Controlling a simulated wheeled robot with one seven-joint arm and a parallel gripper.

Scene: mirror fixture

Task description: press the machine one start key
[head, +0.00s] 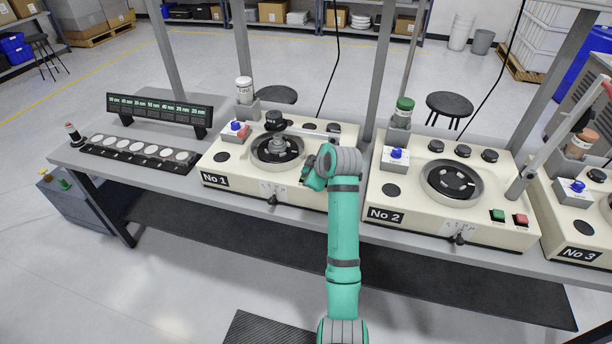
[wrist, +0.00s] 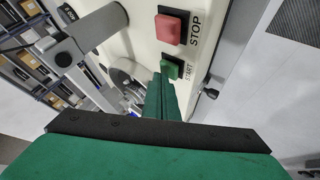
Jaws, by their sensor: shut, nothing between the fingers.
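Machine one (head: 232,170), cream with a "No 1" label, stands on the bench left of my arm in the head view. My gripper (head: 313,181) is over its front right part, where the arm hides its keys. In the wrist view the green START key (wrist: 171,70) sits beside the red STOP key (wrist: 171,29). My gripper, shut and empty, also shows there (wrist: 160,80), its green fingertips close to the START key and overlapping its lower edge in the picture. I cannot tell whether they touch it.
Machine two (head: 385,190), with its own green and red keys (head: 509,217), stands to the right, and machine three (head: 560,235) is at the right edge. Grey posts (head: 380,75) rise behind the machines. A row of white discs (head: 151,151) lies left of machine one.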

